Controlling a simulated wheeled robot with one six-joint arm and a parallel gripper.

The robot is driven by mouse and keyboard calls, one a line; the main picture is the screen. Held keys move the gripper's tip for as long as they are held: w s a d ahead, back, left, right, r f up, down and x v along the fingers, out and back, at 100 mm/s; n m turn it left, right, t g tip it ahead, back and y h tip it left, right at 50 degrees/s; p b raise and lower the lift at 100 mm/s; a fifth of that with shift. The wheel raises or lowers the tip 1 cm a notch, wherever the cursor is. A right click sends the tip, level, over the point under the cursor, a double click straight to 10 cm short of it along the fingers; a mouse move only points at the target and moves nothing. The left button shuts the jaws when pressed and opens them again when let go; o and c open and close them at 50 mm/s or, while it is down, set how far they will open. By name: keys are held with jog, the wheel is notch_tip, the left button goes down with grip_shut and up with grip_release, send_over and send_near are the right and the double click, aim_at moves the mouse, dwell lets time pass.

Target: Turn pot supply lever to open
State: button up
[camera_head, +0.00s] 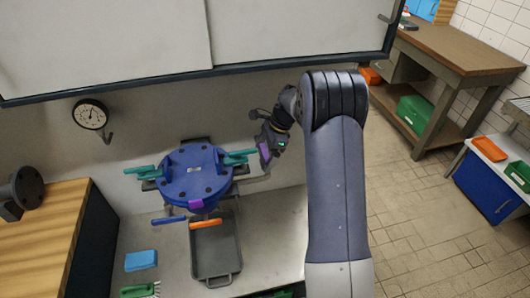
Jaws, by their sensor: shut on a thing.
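A round blue pot-like body (196,176) with a flanged top stands by the wall above the counter. A teal lever (238,157) sticks out on its right side, and more teal handles (143,171) sit on its left. A blue lever (169,220) and an orange lever (206,222) show below it. My gripper (264,151) is at the outer end of the right teal lever and looks shut on it. The fingertips are small and partly hidden, so the exact grip is unclear. No label shows which lever is the pot supply.
A grey tray (215,252) lies on the counter (272,225) below the blue body. A blue block (141,260) and a green brush (138,291) lie left of it. A wooden cabinet (48,235) stands at left. A gauge (90,115) is on the wall.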

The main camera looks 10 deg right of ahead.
jog(key=o, duration=0.7)
jog(key=b+v, duration=0.1)
jog(key=v, duration=0.3)
jog(key=shift+w+d+r, duration=0.1)
jog(key=shift+d+r, duration=0.1)
jog(key=shift+r, duration=0.05)
jog(key=d+b, duration=0.2)
jog(key=d, duration=1)
jog(key=shift+w+r, duration=0.15)
jog(key=shift+r, duration=0.05)
jog(key=p, duration=0.2)
send_near(267, 152)
jog(key=x, duration=1)
jog(key=shift+a+f+p, duration=0.15)
jog(key=shift+a+p, duration=0.2)
jog(key=shift+p, duration=0.05)
